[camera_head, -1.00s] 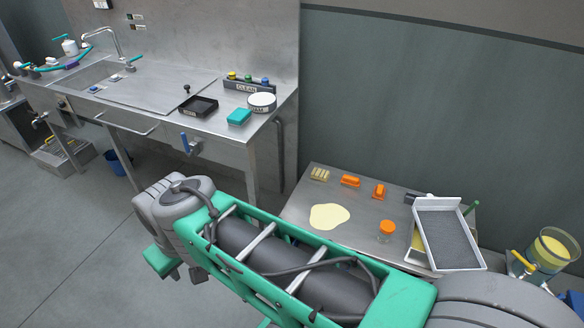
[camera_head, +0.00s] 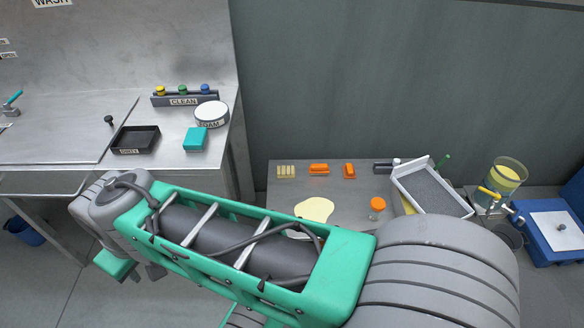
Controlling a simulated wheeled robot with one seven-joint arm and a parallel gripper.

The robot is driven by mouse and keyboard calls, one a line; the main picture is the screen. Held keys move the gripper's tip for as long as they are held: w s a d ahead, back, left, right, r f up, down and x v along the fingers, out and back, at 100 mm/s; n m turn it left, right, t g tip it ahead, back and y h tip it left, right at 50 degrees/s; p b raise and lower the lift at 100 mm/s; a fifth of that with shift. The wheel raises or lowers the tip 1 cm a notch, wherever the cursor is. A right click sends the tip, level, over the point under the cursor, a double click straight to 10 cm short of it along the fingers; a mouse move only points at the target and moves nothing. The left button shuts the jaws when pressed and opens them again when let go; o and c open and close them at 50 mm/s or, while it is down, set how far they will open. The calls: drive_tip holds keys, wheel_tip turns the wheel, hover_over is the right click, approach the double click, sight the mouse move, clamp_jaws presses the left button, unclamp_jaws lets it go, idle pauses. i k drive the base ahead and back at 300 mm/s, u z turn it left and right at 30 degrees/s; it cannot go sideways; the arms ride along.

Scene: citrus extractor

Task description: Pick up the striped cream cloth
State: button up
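The striped cream cloth (camera_head: 286,171) looks like a small folded block with pale and brownish stripes. It lies flat near the back left corner of the low metal table (camera_head: 262,208), left of an orange object. Nothing covers it. My green and grey arm crosses the lower part of the view, in front of the table's near side. My gripper's fingers do not show, so its place relative to the cloth cannot be seen.
Two orange tools (camera_head: 319,169) (camera_head: 349,171), a pale yellow patch (camera_head: 314,209), an orange-lidded jar (camera_head: 377,206) and a white-rimmed tray (camera_head: 425,190) are on the table. A steel counter (camera_head: 187,166) stands left; a wall is behind. A yellow-filled dispenser (camera_head: 506,176) and blue box (camera_head: 550,235) are right.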

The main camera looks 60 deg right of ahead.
sight(283, 172)
drive_tip(key=z, duration=0.65)
drive_tip(key=i, duration=0.7)
drive_tip(key=z, duration=1.15)
drive_tip(key=i, duration=0.3)
drive_tip(key=z, duration=0.25)
